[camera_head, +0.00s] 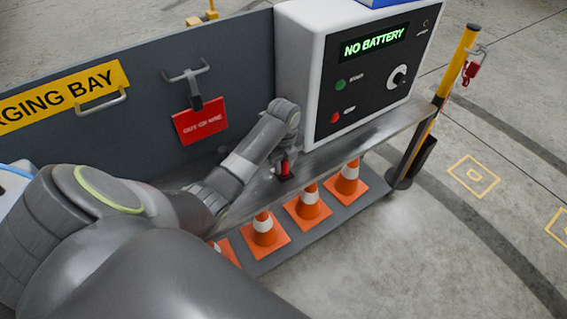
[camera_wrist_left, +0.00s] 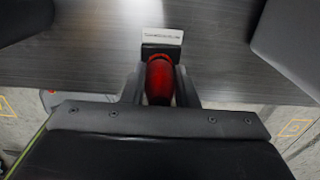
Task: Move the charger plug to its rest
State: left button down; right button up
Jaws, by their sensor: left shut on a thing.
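The charger plug, a red barrel with a black front part, is in my left gripper (camera_head: 286,164). In the left wrist view the red plug (camera_wrist_left: 160,80) sits between the two dark fingers of my left gripper (camera_wrist_left: 161,88), which is shut on it. Just beyond its red barrel is a black block (camera_wrist_left: 162,49) with a small white label (camera_wrist_left: 162,36); I cannot tell whether this block is part of the plug or its rest. In the head view the plug is low over the grey shelf, near the charger cabinet. My right gripper is not in view.
The charger cabinet (camera_head: 312,75) reads "NO BATTERY". A red sign (camera_head: 200,121) hangs on a hook of the grey back panel (camera_head: 235,60). Several orange cones (camera_head: 308,205) stand below the shelf (camera_head: 340,148). A yellow post (camera_head: 458,60) stands at the right; open floor lies beyond.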

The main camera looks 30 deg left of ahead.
pick_arm(q)
jog(key=shift+f, duration=0.55)
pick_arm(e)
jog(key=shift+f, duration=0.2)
pick_arm(q)
jog(key=c, duration=1.1)
grip_release()
jog(key=shift+o, duration=0.2)
notch_tip(320, 180, up, 9)
jog(key=shift+f+p, duration=0.2)
jog(key=shift+p, duration=0.2)
notch_tip(320, 180, up, 7)
jog(key=p, duration=0.6)
jog(key=shift+r+p, duration=0.9)
jog(key=shift+p, duration=0.15)
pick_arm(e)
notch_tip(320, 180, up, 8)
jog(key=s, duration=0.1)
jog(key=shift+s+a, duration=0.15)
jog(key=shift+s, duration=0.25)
